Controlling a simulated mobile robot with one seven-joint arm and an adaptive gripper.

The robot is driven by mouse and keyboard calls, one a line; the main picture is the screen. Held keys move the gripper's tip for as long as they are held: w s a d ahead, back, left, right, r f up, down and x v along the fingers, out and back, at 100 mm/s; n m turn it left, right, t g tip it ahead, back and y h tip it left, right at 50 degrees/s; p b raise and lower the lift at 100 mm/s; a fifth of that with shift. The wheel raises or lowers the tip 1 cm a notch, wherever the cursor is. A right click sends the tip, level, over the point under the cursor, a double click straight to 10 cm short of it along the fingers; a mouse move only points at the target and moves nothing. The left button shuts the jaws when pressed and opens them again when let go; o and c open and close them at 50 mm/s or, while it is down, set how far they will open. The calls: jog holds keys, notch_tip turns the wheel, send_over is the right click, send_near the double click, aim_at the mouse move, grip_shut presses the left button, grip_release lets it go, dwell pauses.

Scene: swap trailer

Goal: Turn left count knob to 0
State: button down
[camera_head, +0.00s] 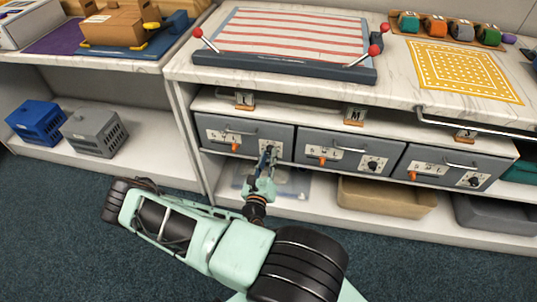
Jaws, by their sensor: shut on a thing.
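The left drawer (225,130) has a grey front with a bar handle, a white label plate, an orange lever and a black count knob at its lower right. My gripper (268,156) is at that knob, shut on it as far as I can see. The gripper's fingers hide most of the left count knob, so its pointer and the digits around it cannot be read. The middle drawer's knob (372,165) and the right drawer's knob (474,181) show uncovered, with digits too small to read.
Tan (385,198) and grey bins stand on the shelf below. A marble counter above holds a striped board (290,38) with red-tipped levers and a yellow mat (462,72). Blue (36,122) and grey (95,132) crates sit at left. Carpet in front is open.

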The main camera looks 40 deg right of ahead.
jog(key=shift+n+p, duration=0.45)
jog(key=shift+n, duration=1.15)
jog(key=c, duration=1.7)
grip_release()
notch_tip(320, 180, up, 10)
jog(key=shift+r, duration=0.1)
